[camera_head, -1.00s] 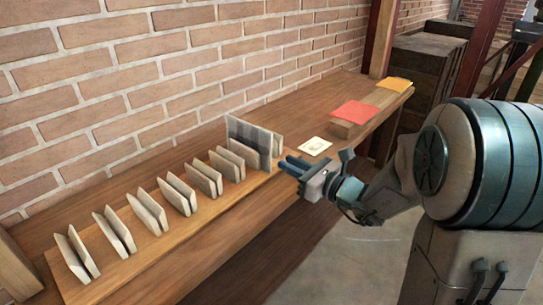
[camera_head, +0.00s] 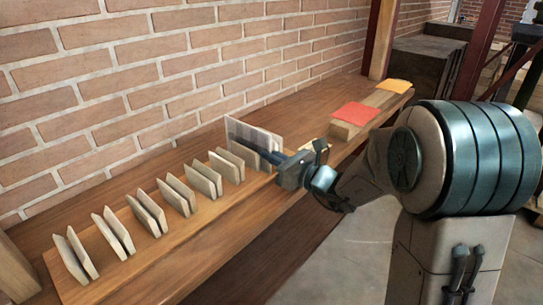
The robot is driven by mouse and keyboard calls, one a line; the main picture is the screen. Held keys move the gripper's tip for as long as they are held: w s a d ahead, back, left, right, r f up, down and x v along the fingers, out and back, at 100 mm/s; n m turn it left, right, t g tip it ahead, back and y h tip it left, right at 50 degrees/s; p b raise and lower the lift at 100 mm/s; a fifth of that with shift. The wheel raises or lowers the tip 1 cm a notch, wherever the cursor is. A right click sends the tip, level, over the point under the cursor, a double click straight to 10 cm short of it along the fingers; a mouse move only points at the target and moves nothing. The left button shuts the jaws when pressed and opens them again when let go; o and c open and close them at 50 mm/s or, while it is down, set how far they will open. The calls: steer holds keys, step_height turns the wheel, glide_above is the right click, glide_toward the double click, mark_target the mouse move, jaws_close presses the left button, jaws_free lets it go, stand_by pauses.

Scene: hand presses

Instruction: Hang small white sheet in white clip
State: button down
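A row of several pale, off-white clips, each made of two upright plates, stands along the wooden bench; one is the middle clip (camera_head: 175,195). The farthest clip has a larger grey-patterned sheet (camera_head: 243,132) standing in it. My gripper (camera_head: 268,155) is low over the bench at that farthest clip, its dark fingers pointing left beside the grey sheet. I cannot tell whether its fingers are open or touch anything. The small white sheet is mostly hidden behind my gripper; a pale bit (camera_head: 321,147) shows just above it.
A red sheet (camera_head: 356,113) and a yellow sheet (camera_head: 394,86) lie on a raised block at the bench's far end. A brick wall (camera_head: 150,75) runs behind the bench. The front strip of bench is clear.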

step_height(320, 180, up, 8)
steer(key=p, duration=0.5)
steer(key=shift+f, duration=0.2)
steer(key=v, duration=0.7)
stand_by(0.5)
steer(key=shift+d+f, duration=0.1)
steer(key=shift+d, duration=0.05)
